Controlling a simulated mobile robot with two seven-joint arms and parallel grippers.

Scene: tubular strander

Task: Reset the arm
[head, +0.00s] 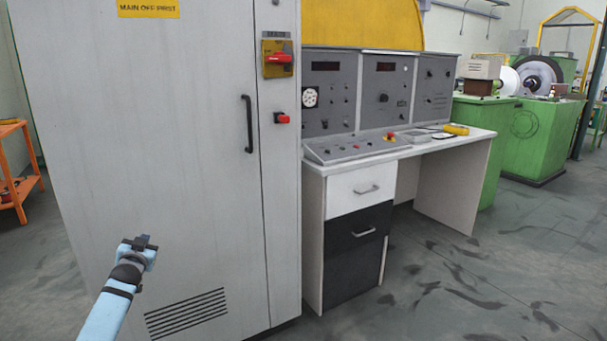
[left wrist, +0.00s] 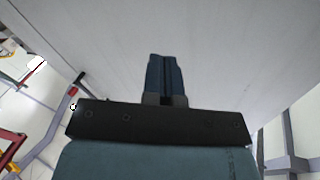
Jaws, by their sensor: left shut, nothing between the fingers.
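My left arm comes in at the lower left of the head view, and its gripper (head: 141,242) is in front of the grey cabinet (head: 190,150). In the left wrist view the two fingers of the left gripper (left wrist: 166,75) are together with nothing between them. A pale cabinet surface (left wrist: 220,50) fills the space beyond the fingertips in that view. I cannot tell how far the fingers are from it. My right gripper is in neither view.
The cabinet has a black handle (head: 248,124) and a red rotary switch (head: 281,58). A control desk (head: 420,149) with drawers stands right of it. Green machinery (head: 540,130) is at the far right, and an orange rack (head: 17,180) at the left. The floor at lower right is clear.

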